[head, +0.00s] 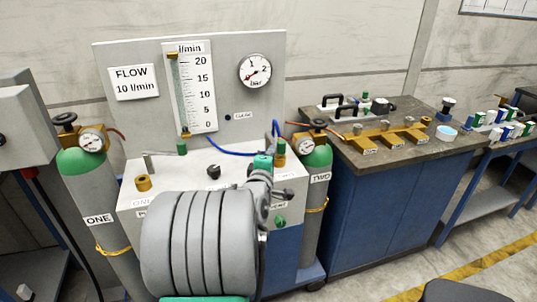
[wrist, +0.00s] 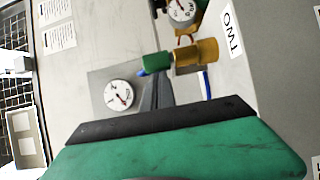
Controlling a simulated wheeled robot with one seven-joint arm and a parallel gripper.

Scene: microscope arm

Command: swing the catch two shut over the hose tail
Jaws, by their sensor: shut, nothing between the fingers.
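In the wrist view, a green hose tail (wrist: 158,61) sits end to end against a brass fitting (wrist: 199,52). In the head view, the hose tail (head: 262,161) and brass fitting (head: 280,157) show at the right rear of the console, by the blue hose. My gripper (wrist: 157,79) is shut and empty, its dark fingertips close beside the hose tail; I cannot tell whether they touch. In the head view my gripper (head: 263,174) is partly hidden by my arm. I cannot make out catch two clearly; my gripper and arm cover part of that area.
Cylinder ONE (head: 97,222) stands left of the console and cylinder TWO (head: 317,205) right of it. The flow panel (head: 215,105) rises behind. The blue hose (head: 228,153) loops across its foot. A workbench (head: 400,150) with brass fittings stands to the right.

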